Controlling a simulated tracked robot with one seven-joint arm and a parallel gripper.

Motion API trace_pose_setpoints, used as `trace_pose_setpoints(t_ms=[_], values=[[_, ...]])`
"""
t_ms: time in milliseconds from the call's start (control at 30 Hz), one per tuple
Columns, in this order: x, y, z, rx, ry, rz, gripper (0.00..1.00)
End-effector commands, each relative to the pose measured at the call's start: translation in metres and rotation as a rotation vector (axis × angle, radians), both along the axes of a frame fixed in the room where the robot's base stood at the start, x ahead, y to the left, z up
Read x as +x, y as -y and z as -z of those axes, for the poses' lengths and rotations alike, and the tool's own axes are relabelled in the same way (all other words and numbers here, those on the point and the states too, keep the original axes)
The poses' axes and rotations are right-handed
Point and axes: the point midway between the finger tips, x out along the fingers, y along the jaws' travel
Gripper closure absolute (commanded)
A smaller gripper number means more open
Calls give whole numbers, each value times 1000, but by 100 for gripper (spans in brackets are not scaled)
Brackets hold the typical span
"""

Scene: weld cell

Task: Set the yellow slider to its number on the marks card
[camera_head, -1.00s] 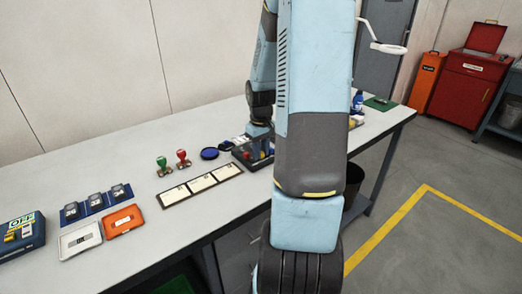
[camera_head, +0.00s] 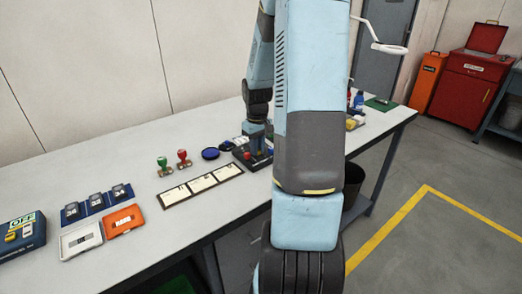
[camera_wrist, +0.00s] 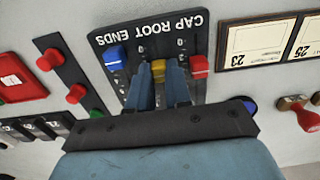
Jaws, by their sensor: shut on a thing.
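A dark slider panel lettered "CAP ROOT ENDS" (camera_wrist: 115,40) shows upside down in the wrist view. It carries a blue slider (camera_wrist: 115,56), the yellow slider (camera_wrist: 158,69) in the middle and a red slider (camera_wrist: 199,64). All three knobs sit near the lettered end. My gripper (camera_wrist: 159,84) is shut on the yellow slider, one finger on each side. The fingers hide much of the scale, so the yellow setting cannot be read. In the head view my arm covers part of the panel. I cannot make out which card is the marks card.
A dark-framed board (camera_head: 163,204) with three pale cards lies left of the panel. Two stamps, green (camera_head: 163,164) and red (camera_head: 184,158), stand behind it. Dark numbered blocks (camera_head: 96,201) and an orange tray (camera_head: 124,220) lie farther left.

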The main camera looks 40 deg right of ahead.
Motion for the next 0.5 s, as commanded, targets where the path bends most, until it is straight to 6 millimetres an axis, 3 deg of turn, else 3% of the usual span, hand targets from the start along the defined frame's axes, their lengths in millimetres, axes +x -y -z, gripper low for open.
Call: trace_pose_setpoints(t_ms=[133, 433, 467, 500], values=[[19, 0, 0, -2, 1, -1, 100], [21, 0, 0, -2, 0, 1, 100], [21, 0, 0, -2, 0, 1, 79], [21, 0, 0, -2, 0, 1, 75]])
